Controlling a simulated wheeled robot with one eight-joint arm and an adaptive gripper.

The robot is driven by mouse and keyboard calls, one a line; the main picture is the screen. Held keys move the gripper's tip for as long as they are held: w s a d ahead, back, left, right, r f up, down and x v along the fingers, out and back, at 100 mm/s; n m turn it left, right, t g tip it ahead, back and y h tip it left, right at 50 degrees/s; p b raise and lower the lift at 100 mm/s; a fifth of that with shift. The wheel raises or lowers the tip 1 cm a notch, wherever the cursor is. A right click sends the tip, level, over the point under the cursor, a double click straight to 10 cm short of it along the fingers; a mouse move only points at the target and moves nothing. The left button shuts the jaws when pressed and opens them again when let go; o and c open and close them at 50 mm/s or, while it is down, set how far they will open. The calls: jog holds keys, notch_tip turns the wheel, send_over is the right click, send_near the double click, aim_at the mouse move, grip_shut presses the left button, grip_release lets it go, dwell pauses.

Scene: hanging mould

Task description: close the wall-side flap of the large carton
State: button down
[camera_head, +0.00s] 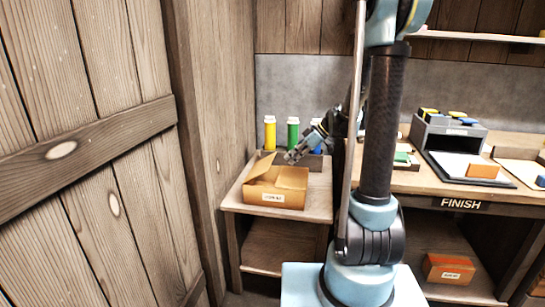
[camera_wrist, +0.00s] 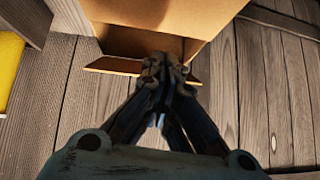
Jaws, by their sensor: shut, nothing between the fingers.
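The large carton (camera_head: 283,199) is a brown cardboard box with a white label, standing on the small wooden side table. In the head view a flap (camera_head: 260,166) stands raised at its left rear. The wrist view shows the carton (camera_wrist: 160,13) at the top, its dark opening, and a flap (camera_wrist: 113,66) sticking outward below it. My gripper (camera_head: 292,157) is above the carton's rear right. In the wrist view my gripper (camera_wrist: 164,66) is shut and empty, its tips overlapping that flap's edge. I cannot tell whether they touch it. The tips hide part of the flap.
Yellow (camera_head: 270,133), green (camera_head: 293,134) and blue (camera_head: 316,136) bottles stand behind the carton near the grey wall. A wooden door (camera_head: 85,180) is at left. The workbench at right holds a grey organiser (camera_head: 447,138). Another orange box (camera_head: 449,269) is on the lower shelf.

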jog(key=w+a+r+h, duration=0.3)
jog(key=a+r+h, duration=0.3)
jog(key=a+r, duration=0.55)
send_over(265, 164)
jog(key=f, duration=1)
jog(key=shift+w+d, duration=0.2)
jog(key=shift+w, duration=0.15)
jog(key=shift+d+f, duration=0.4)
jog(key=shift+f, duration=0.2)
jog(key=shift+s, duration=0.15)
